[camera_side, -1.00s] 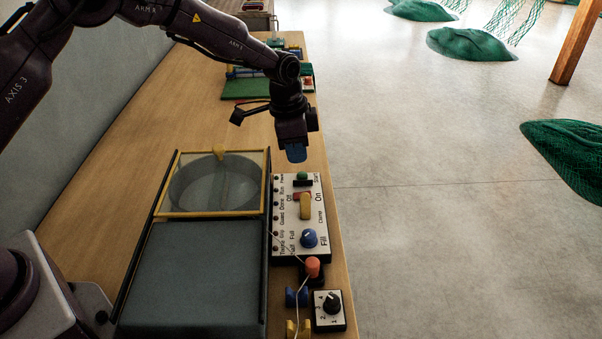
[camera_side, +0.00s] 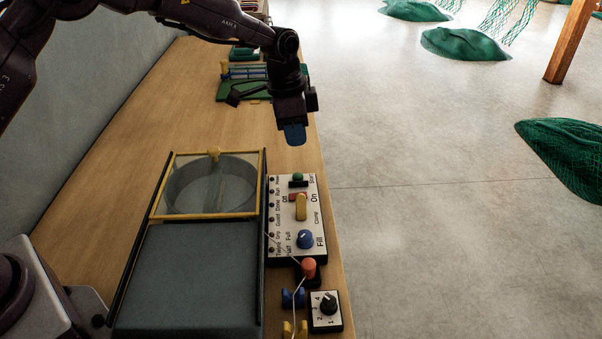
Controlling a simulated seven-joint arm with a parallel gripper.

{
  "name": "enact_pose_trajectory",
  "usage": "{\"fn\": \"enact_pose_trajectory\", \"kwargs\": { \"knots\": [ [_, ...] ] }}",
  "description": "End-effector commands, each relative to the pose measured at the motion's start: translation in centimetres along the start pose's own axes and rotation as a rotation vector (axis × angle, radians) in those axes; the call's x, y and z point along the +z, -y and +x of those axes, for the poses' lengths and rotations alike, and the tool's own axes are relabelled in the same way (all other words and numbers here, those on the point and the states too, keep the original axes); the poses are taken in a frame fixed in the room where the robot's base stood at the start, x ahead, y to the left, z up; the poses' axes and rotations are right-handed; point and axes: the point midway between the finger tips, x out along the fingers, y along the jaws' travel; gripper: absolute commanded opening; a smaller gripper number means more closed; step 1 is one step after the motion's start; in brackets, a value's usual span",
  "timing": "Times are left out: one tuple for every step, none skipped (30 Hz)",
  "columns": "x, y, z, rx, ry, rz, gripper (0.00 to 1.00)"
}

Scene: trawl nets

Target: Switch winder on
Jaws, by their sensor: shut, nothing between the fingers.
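The winder's white control panel (camera_side: 311,239) lies along the right side of the bench. It carries a yellow switch lever (camera_side: 301,208) with a red part (camera_side: 297,195) behind it, between the labels Off and On. I cannot tell clearly which way the lever is set.
The winder's glass lid (camera_side: 212,184) with a yellow frame is left of the panel. An orange-topped post (camera_side: 308,267) and a black dial on a white box (camera_side: 326,309) stand nearer. Green and blue items (camera_side: 245,75) lie farther back. The bench's right edge is close.

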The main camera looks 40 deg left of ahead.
Motion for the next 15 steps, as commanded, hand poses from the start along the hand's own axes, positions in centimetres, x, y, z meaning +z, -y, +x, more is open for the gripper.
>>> {"fn": "enact_pose_trajectory", "kwargs": {
  "knots": [
    [0.0,0.0,0.0,0.000,0.000,0.000,0.00],
    [0.0,0.0,0.0,0.000,0.000,0.000,0.00],
    [0.0,0.0,0.0,0.000,0.000,0.000,0.00],
    [0.0,0.0,0.0,0.000,0.000,0.000,0.00],
    [0.0,0.0,0.1,0.000,0.000,0.000,0.00],
    [0.0,0.0,0.3,0.000,0.001,0.000,0.00],
    [0.1,0.0,0.6,0.001,0.002,0.000,0.00],
    [0.1,0.0,0.9,0.001,0.002,0.000,0.00],
    [0.1,0.0,1.4,0.002,0.003,0.000,0.00],
    [0.1,0.0,1.8,0.002,0.003,0.000,0.00],
    [0.1,0.0,2.3,0.002,0.003,0.000,0.00],
    [0.1,-0.1,3.1,0.003,0.004,0.001,0.00],
    [0.1,0.0,3.7,0.002,0.004,0.001,0.00],
    [0.1,0.0,4.4,0.003,0.004,0.000,0.00],
    [0.1,-0.1,5.3,0.003,0.005,0.000,0.00]
  ]
}}
